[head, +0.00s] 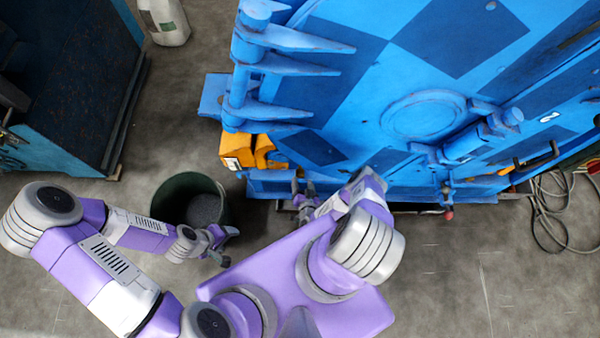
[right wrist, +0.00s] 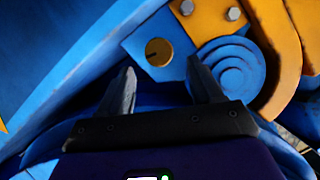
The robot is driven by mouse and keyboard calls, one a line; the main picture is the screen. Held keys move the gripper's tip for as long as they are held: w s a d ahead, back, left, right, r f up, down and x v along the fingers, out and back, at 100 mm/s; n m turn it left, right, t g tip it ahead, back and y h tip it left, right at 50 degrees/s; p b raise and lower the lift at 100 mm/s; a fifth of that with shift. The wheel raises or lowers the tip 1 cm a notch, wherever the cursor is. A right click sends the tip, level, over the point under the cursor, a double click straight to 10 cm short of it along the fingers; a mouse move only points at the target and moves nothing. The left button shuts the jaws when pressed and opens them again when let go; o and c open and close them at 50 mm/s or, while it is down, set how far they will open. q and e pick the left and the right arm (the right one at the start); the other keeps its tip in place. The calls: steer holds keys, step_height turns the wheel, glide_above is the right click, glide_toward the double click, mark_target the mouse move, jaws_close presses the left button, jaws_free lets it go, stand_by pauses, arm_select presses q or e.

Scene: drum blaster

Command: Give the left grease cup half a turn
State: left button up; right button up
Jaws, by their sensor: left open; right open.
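In the right wrist view a small round brass-coloured cap (right wrist: 158,52) with a dark mark sits on a blue plate; it looks like a grease cup, but I cannot tell whether it is the left one. My right gripper (right wrist: 161,72) is open and empty, its fingertips pointing at the cap from below, one on each side of it in the picture. I cannot see any contact. In the head view my right gripper (head: 303,188) is at the lower edge of the blue machine (head: 350,110); no grease cup can be made out there. My left gripper (head: 224,245) is open and empty beside the bucket.
A yellow block (head: 238,150) and a blue hinge (head: 240,75) are at the machine's left side. Cables (head: 555,215) lie on the floor at right. The blue disc (right wrist: 230,72) is close to my right fingers.

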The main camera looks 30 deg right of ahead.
mark_target(301, 176)
steer(key=b+x, duration=0.2)
steer(key=x, duration=0.3)
steer(key=shift+w+f, duration=0.15)
steer(key=shift+f, duration=0.05)
steer(key=shift+w+d+f, duration=0.1)
steer(key=shift+w+d, duration=0.15)
steer(key=shift+w, duration=0.3)
steer(key=c, duration=1)
